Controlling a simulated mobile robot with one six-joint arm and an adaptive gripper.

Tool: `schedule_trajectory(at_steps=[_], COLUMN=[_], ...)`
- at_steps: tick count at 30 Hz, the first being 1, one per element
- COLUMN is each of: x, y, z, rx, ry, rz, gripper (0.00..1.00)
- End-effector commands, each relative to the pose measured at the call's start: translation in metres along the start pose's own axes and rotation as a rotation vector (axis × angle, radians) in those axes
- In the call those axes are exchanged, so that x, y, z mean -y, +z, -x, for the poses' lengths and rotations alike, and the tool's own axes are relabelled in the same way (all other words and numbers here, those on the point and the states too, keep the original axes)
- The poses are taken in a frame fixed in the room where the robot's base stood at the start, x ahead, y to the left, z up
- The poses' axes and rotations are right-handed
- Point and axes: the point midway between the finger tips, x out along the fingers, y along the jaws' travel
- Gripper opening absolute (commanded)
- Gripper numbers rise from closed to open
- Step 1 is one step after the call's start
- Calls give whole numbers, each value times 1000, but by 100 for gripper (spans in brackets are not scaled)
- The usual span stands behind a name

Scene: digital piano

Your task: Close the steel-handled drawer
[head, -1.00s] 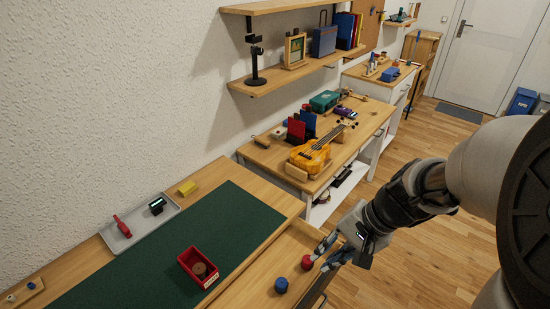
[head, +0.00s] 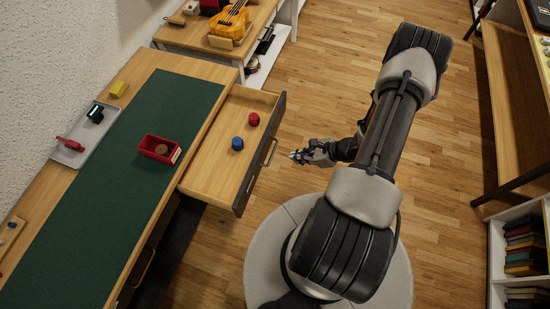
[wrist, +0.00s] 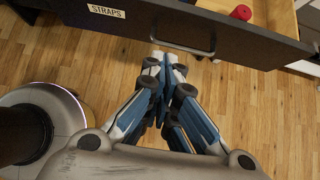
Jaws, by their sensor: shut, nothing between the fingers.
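The drawer (head: 212,168) stands pulled out from the desk, with a red and a blue round object inside. Its dark front (head: 258,160) carries a bar handle (head: 270,152). In the wrist view the dark front (wrist: 110,25) has a label reading STRAPS, and the metal-looking handle (wrist: 184,44) shows near the fingertips. My gripper (head: 296,157) is outside the drawer, to the right of its front. In the wrist view my gripper (wrist: 170,60) is shut and empty, pointing at the handle. A small gap seems to separate them; contact cannot be told.
The desk with a green mat (head: 120,180) holds a red bin (head: 160,149) and a grey tray (head: 82,148). A second handle (head: 142,268) shows on the desk front below. A shelf with books (head: 525,240) stands at the right. Wooden floor is clear between.

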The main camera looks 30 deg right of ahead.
Motion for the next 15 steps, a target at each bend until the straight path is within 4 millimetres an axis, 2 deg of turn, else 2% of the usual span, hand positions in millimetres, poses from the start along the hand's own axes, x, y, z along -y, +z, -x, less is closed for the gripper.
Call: schedule_trajectory(at_steps=[5, 15], x=[-2, -2], y=[-1, -1], z=[-25, -98], rx=[0, 0], ry=[5, 6], rz=[3, 6], gripper=[0, 0])
